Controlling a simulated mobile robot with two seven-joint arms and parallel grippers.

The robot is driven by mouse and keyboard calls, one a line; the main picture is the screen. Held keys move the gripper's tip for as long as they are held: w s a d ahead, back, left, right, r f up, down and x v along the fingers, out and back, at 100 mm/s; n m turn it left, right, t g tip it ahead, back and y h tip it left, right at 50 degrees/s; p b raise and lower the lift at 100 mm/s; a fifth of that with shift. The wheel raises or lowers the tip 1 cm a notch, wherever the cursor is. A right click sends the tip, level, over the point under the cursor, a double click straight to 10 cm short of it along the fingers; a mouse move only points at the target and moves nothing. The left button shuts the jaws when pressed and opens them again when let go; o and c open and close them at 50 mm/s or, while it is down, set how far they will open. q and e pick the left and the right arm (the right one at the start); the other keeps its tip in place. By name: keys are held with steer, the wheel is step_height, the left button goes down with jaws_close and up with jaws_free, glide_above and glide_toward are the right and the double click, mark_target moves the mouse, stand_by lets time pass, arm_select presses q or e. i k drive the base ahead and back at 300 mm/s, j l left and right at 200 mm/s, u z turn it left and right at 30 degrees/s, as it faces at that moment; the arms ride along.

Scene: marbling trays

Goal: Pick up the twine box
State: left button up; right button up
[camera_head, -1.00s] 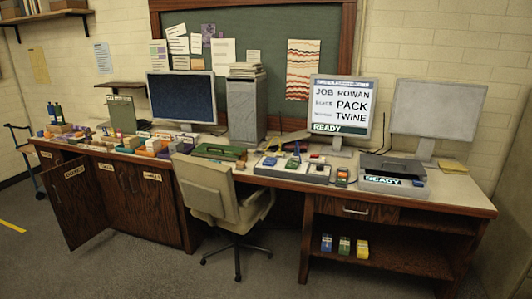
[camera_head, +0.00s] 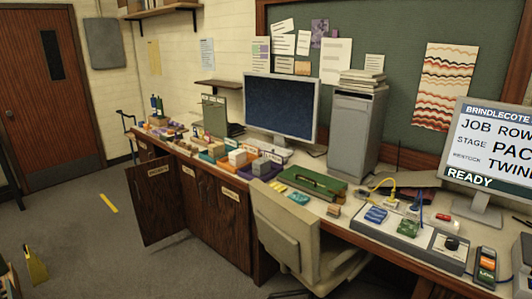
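I cannot tell which object is the twine box. The right monitor (camera_head: 490,178) shows cut-off text with "JOB ROW", "PAC", "TWIN" and "READY". Neither of my grippers is in view.
A green tray (camera_head: 312,184), a grey tower (camera_head: 352,130) and a dark monitor (camera_head: 280,105) occupy the desktop. The floor at left (camera_head: 70,225) is mostly clear.

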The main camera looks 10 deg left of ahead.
mark_target(216, 150)
steer(key=i+j+u, duration=0.3)
steer(key=i, duration=0.4)
steer(key=i+u, duration=0.25)
steer(key=i, duration=0.5)
steer(key=i+j+u, duration=0.2)
steer(key=j, duration=0.3)
steer(key=i+j+u, duration=0.2)
steer(key=i+j, duration=0.35)
steer(key=j, duration=0.15)
steer(key=i+j, duration=0.1)
steer(key=j, duration=0.15)
